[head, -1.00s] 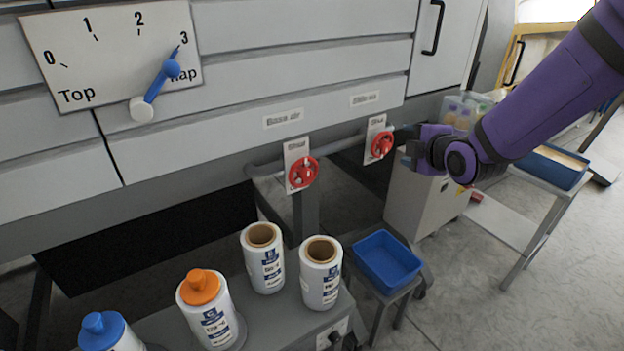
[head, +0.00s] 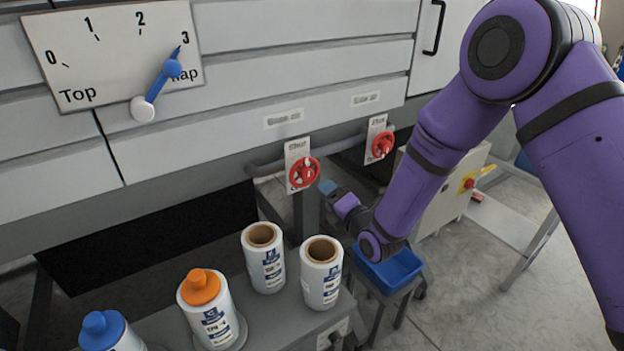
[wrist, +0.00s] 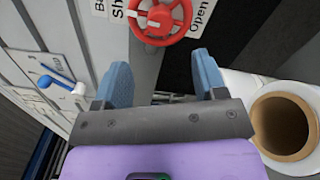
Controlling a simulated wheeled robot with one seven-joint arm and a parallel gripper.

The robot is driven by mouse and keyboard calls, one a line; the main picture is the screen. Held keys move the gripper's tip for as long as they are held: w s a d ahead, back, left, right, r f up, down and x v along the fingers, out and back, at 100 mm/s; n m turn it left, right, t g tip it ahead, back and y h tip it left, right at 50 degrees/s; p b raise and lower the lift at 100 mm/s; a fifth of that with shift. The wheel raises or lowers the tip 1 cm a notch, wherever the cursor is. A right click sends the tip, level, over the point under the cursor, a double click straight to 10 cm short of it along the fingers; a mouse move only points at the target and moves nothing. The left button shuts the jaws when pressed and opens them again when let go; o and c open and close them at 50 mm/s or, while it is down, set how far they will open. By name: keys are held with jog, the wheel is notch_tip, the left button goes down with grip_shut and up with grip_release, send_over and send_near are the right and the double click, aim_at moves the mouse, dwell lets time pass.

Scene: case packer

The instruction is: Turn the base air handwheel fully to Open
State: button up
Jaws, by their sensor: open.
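The base air handwheel (head: 303,172) is a red spoked wheel on a pipe under the "Base air" label (head: 283,119). In the wrist view the red handwheel (wrist: 161,20) is at the top centre, between a plate reading "Sh..." on its left and "Open" (wrist: 201,14) on its right. My gripper (head: 326,187) is just right of and slightly below the wheel in the head view. In the wrist view its two blue fingers (wrist: 164,82) are spread with nothing between them, and the wheel is beyond the tips, apart from them.
A second red handwheel (head: 382,145) is to the right on the same pipe. White rolls (head: 321,274) and capped bottles (head: 212,308) stand on a grey cart below. A blue bin (head: 392,268) sits beneath my arm. A dial lever (head: 160,84) is at upper left.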

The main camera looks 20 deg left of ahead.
aim_at(309, 176)
jog(key=x, duration=0.8)
jog(key=shift+w+a, duration=0.3)
jog(key=c, duration=0.9)
